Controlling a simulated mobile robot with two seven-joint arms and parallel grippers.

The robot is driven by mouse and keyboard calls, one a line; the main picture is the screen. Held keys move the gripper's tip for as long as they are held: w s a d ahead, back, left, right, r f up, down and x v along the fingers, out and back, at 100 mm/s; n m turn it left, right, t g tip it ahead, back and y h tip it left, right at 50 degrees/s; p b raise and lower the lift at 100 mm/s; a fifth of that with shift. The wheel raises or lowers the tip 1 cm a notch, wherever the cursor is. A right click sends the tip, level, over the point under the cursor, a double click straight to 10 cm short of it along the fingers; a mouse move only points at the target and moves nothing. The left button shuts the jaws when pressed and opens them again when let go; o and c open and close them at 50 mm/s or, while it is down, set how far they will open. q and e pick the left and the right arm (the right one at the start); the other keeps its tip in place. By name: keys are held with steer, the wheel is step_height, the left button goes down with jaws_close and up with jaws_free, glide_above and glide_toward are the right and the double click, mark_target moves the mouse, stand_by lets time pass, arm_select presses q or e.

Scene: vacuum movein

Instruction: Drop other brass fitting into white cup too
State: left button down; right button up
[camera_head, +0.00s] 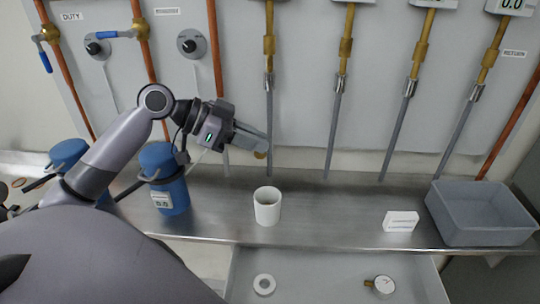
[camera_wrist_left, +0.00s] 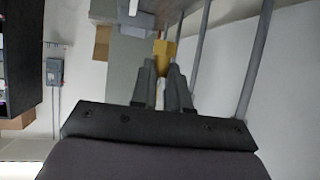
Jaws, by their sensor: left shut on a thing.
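My left gripper (camera_head: 262,145) is shut on a small brass fitting (camera_head: 260,154), held above the steel shelf and a little up and left of the white cup in the picture. In the left wrist view the fitting (camera_wrist_left: 164,50) sticks out between the tips of the two fingers (camera_wrist_left: 163,72). The white cup (camera_head: 267,208) stands upright on the shelf, apart from the gripper and the fitting. Its opening shows, but I cannot tell what is inside. My right gripper is not in view.
Blue canisters (camera_head: 170,194) stand left of the cup. A white card (camera_head: 401,222) and a grey bin (camera_head: 480,238) are to the right. Pipes (camera_head: 338,115) run down the panel behind. Below the shelf's front edge lie a white ring (camera_head: 264,284) and a gauge (camera_head: 384,284).

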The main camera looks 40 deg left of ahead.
arm_select(q)
steer(key=shift+f+b, duration=2.6)
steer(key=shift+f, duration=0.4)
steer(key=c, duration=1)
jaws_free()
steer(key=shift+c, duration=0.2)
steer(key=b+v, duration=0.1)
steer(key=v, duration=0.6)
steer(key=shift+s, duration=0.1)
